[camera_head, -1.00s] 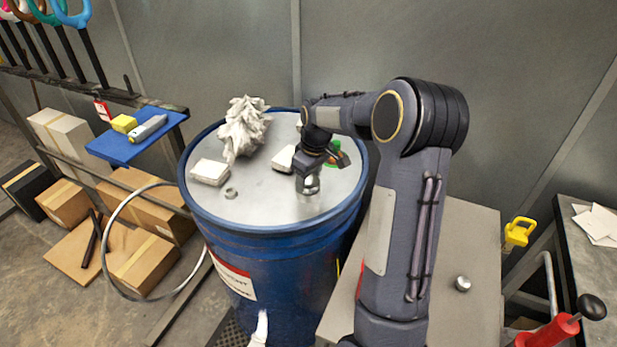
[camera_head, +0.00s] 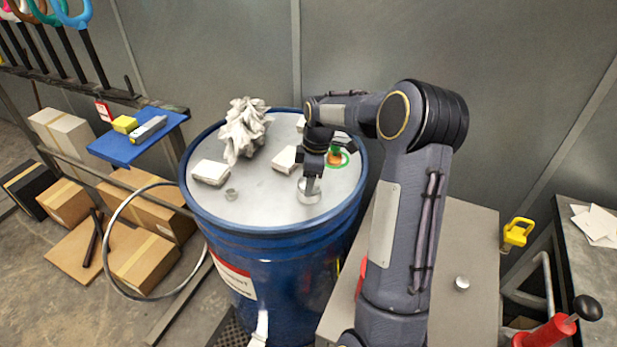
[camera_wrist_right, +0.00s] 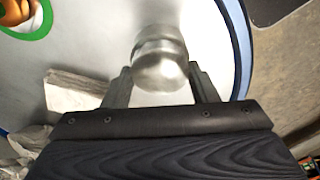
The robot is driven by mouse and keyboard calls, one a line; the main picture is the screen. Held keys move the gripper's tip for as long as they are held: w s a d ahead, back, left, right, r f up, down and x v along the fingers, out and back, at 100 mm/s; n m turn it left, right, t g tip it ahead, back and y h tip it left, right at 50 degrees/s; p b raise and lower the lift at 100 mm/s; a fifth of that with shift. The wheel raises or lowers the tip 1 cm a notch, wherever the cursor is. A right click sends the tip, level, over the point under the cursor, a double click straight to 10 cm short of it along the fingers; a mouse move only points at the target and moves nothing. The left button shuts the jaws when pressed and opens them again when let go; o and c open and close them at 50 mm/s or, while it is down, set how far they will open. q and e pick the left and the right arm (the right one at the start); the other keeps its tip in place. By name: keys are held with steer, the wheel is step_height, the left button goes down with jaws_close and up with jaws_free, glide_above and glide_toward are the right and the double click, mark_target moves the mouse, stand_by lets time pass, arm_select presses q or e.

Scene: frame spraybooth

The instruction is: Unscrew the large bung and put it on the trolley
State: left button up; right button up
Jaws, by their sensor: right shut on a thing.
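The large bung (camera_wrist_right: 160,62) is a silvery metal plug at the near right of the blue drum's grey lid (camera_head: 262,195). My right gripper (camera_head: 310,187) points down over it and is shut on it. In the right wrist view the two fingers of my right gripper (camera_wrist_right: 160,88) stand at either side of the bung. In the head view the bung (camera_head: 308,197) shows low at the lid, partly hidden by the fingers. The grey trolley (camera_head: 455,235) stands right of the drum, partly behind my arm. My left gripper is out of view.
A crumpled white rag (camera_head: 243,130), white blocks (camera_head: 211,172), a small metal ring (camera_head: 231,194) and a green ring with an orange centre (camera_head: 337,159) are on the lid. A small silver cap (camera_head: 462,283) sits on the trolley, with bare top around it.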

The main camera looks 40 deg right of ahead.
steer(key=shift+s+d, duration=0.1)
steer(key=shift+d, duration=0.05)
steer(key=shift+n+p, duration=0.4)
steer(key=shift+n, duration=0.7)
steer(key=shift+n+g, duration=0.4)
steer(key=shift+n, duration=0.8)
steer(key=o, duration=0.6)
steer(key=shift+o, duration=0.2)
